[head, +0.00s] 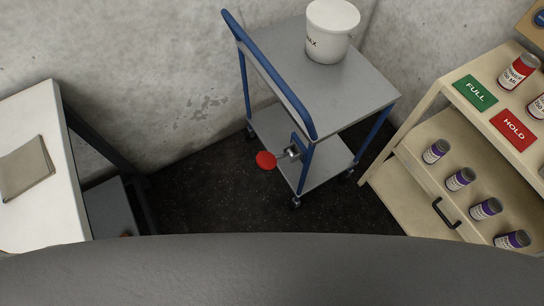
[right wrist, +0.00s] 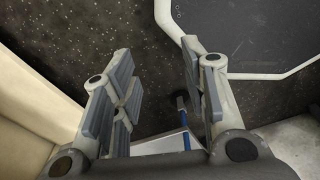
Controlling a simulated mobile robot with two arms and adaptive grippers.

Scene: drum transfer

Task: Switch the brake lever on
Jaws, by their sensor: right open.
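The brake lever, with a flat red end (head: 265,160), sticks out to the left from a metal pivot (head: 291,153) on the blue post of the trolley (head: 318,86). It lies low, near the lower shelf, and nothing touches it. My right gripper (right wrist: 165,85) shows only in the right wrist view, open and empty over dark floor. A small grey surface with a blue part (right wrist: 186,139) shows between its fingers, apparently part of the trolley. The lever cannot be made out there. My left gripper is in neither view.
A white bucket (head: 331,30) stands on the trolley. A cream rack (head: 411,141) with several cans and FULL and HOLD signs (head: 474,93) is at right. A white table (head: 50,102) with a folded cloth (head: 25,167) is at left. Dark floor (head: 195,185) lies clear between.

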